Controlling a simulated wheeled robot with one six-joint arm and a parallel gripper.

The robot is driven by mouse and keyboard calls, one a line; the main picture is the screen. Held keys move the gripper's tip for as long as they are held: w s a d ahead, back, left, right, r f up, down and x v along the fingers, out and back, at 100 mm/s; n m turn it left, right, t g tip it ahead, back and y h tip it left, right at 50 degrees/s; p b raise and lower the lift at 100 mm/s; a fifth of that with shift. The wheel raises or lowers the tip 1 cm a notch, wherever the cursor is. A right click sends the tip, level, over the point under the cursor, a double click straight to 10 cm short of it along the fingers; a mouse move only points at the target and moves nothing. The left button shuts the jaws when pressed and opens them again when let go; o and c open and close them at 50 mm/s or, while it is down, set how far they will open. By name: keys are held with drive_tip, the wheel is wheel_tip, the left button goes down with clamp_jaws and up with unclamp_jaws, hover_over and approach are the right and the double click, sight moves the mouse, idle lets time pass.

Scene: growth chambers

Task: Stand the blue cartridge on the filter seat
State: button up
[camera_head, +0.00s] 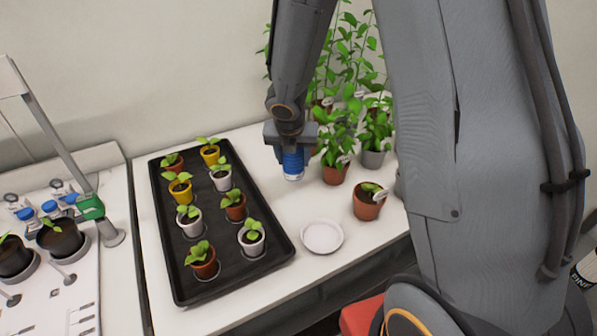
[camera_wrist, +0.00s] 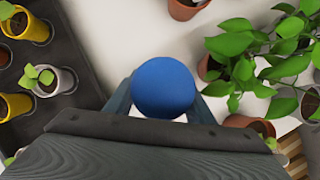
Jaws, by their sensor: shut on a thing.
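The blue cartridge (camera_head: 293,163) has a pale lower end and hangs roughly upright below my gripper (camera_head: 290,146), over the white table. In the wrist view its round blue top (camera_wrist: 163,88) shows between the two fingers of my gripper (camera_wrist: 162,105), which is shut on it. The cartridge appears to be above the table, between the black tray and the potted plants; its exact height is hard to tell. I cannot pick out the filter seat with certainty. Small grey fittings with blue parts (camera_head: 49,207) stand on the left bench.
A black tray (camera_head: 166,232) with several potted seedlings lies left of the cartridge. A white saucer (camera_head: 322,236) sits in front, beside a terracotta pot (camera_head: 366,206). Tall leafy plants (camera_head: 345,125) crowd behind and right. A slanted post with a green clamp (camera_head: 91,207) rises from the left bench.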

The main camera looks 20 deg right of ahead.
sight(293, 171)
drive_tip(key=shift+f+b, duration=1.5)
drive_tip(key=shift+f, duration=1.05)
drive_tip(key=shift+f, duration=0.1)
drive_tip(key=o, duration=1.1)
